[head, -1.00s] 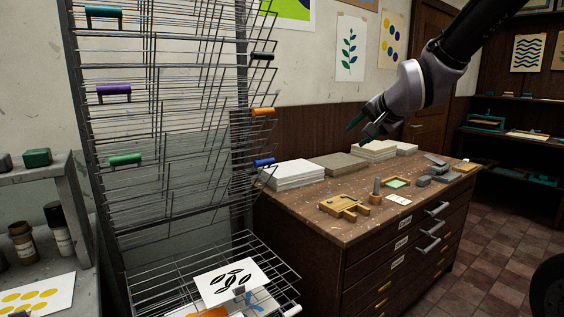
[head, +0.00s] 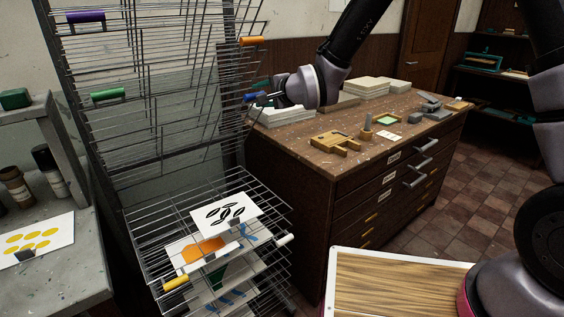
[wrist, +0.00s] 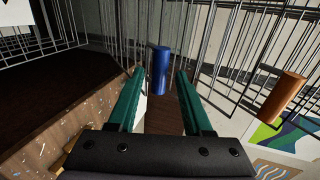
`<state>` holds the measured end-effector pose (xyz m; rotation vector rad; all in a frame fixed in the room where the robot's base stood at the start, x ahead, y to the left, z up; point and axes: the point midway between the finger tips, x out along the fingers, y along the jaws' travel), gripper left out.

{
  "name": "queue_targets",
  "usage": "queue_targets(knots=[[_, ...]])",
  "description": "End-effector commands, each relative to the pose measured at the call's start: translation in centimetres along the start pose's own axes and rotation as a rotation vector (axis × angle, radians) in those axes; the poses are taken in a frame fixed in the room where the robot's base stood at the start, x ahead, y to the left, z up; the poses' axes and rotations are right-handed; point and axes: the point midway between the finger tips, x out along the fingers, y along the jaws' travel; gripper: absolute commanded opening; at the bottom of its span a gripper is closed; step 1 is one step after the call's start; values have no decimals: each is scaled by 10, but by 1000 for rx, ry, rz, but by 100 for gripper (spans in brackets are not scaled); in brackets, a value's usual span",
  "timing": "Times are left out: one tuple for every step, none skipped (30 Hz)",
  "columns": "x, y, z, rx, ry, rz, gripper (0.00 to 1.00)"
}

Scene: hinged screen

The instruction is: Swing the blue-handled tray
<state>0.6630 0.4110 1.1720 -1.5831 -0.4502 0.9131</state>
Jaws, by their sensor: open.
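The wire drying rack holds trays with coloured handles. In the wrist view the blue handle (wrist: 161,70) stands upright in the picture, between the two teal fingers. My gripper (wrist: 160,75) is open and empty, with a gap on each side of the handle. In the head view my gripper (head: 263,96) is right beside the handle, its fingers partly hidden. I cannot tell how deep the handle lies between the fingers.
An orange handle (head: 252,41) is just above; it also shows in the wrist view (wrist: 284,95). Purple (head: 86,17) and green (head: 108,94) handles are on the left. Paper stacks (head: 285,115) and the wooden cabinet (head: 290,165) lie close below my gripper. Lower trays (head: 275,205) jut out.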

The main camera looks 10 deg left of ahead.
Motion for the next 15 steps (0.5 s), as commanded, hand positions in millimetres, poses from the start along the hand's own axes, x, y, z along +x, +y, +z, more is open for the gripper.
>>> queue_targets(knots=[[8, 0, 1, 0, -1, 1, 50], [13, 1, 0, 0, 0, 1, 50], [19, 1, 1, 1, -1, 1, 50], [23, 1, 1, 0, -1, 1, 50], [28, 1, 1, -1, 0, 1, 50], [27, 0, 0, -1, 1, 0, 39], [26, 0, -1, -1, 1, 0, 27], [26, 0, -1, -1, 1, 0, 16], [26, 0, -1, -1, 1, 0, 0], [26, 0, -1, -1, 1, 0, 0], [26, 0, -1, -1, 1, 0, 0], [26, 0, -1, -1, 1, 0, 0], [26, 0, -1, -1, 1, 0, 0], [26, 0, -1, -1, 1, 0, 0], [25, 0, -1, -1, 1, 0, 0]])
